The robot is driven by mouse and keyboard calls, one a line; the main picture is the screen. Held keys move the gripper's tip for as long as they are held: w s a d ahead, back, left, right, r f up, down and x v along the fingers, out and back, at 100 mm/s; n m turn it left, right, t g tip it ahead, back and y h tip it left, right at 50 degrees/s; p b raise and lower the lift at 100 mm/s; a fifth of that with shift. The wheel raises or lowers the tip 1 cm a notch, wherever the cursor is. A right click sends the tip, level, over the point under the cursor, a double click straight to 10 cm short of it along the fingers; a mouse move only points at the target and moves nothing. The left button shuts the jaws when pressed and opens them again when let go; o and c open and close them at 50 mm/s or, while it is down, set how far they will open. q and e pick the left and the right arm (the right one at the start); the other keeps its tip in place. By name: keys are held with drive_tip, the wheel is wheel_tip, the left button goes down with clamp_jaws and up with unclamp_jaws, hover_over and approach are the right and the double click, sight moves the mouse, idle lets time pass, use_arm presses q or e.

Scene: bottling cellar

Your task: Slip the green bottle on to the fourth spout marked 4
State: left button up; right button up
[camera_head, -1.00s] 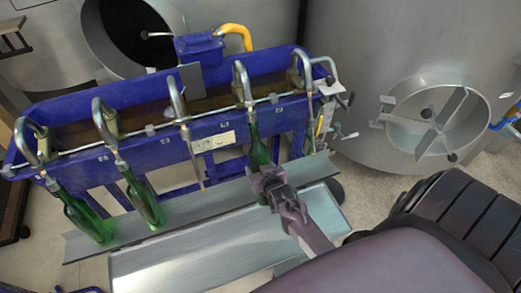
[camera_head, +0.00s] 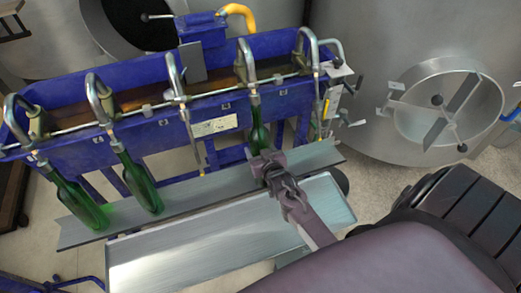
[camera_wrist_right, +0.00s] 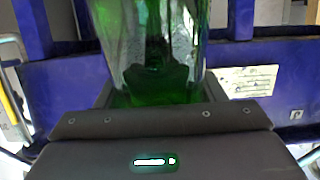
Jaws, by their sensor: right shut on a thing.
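My right gripper (camera_head: 263,163) is shut on a green bottle (camera_head: 258,130), held upright below the fourth spout from the left (camera_head: 247,66). The bottle's neck meets the lower end of that spout; I cannot tell how far the spout is inside. In the right wrist view the bottle's lower body (camera_wrist_right: 150,55) is between the jaws, with the neck out of frame. The spouts' number marks are too small to read in the head view. My left gripper is not in view.
Two other green bottles (camera_head: 80,205) (camera_head: 138,182) hang slanted on the two leftmost spouts. The third spout (camera_head: 175,76) and the rightmost spout (camera_head: 308,48) have no bottle. A metal ledge (camera_head: 200,193) runs below the blue filler trough (camera_head: 75,150). A steel tank (camera_head: 400,40) stands right.

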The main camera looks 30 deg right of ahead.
drive_tip(key=w+b, duration=0.1)
drive_tip(key=w+t+b, duration=0.1)
drive_tip(key=b, duration=0.1)
drive_tip(key=w+f+b, duration=0.1)
drive_tip(key=b, duration=0.1)
drive_tip(key=shift+d+t, duration=0.4)
idle(0.3)
drive_tip(key=shift+f+b, duration=0.8)
drive_tip(key=shift+f, duration=0.15)
idle(0.8)
drive_tip(key=o, duration=1.3)
drive_tip(key=shift+s+a, duration=0.1)
drive_tip(key=shift+s, duration=0.05)
drive_tip(key=shift+o, duration=0.3)
drive_tip(key=shift+s+f, duration=0.1)
drive_tip(key=shift+f, duration=0.25)
drive_tip(key=shift+h, duration=0.4)
drive_tip(key=shift+r+v, duration=0.1)
drive_tip(key=shift+v, duration=1.85)
drive_tip(key=shift+r+v, duration=0.15)
drive_tip(key=shift+v, duration=1.75)
